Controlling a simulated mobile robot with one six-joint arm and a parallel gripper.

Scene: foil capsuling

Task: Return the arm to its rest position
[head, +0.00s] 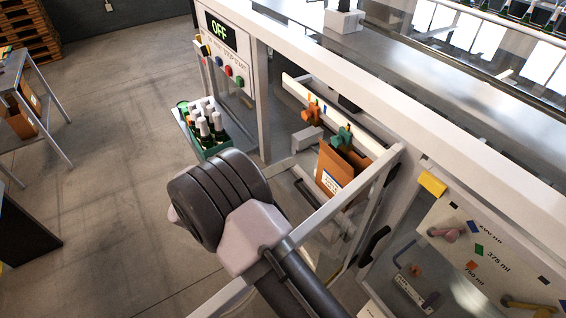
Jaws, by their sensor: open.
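My arm (292,283) rises from the bottom middle of the head view, with a pale grey link and a large dark ribbed joint (220,193) at its upper end. My gripper and its fingertips do not show in this view. The arm stands in front of the machine's framed opening and hides part of its lower left.
The machine's display (220,31) reads OFF. A green crate (212,152) of bottles sits beside the ribbed joint. Inside the frame are orange (311,110) and green (342,137) parts and a cardboard box (335,172). A tool panel (500,250) stands right.

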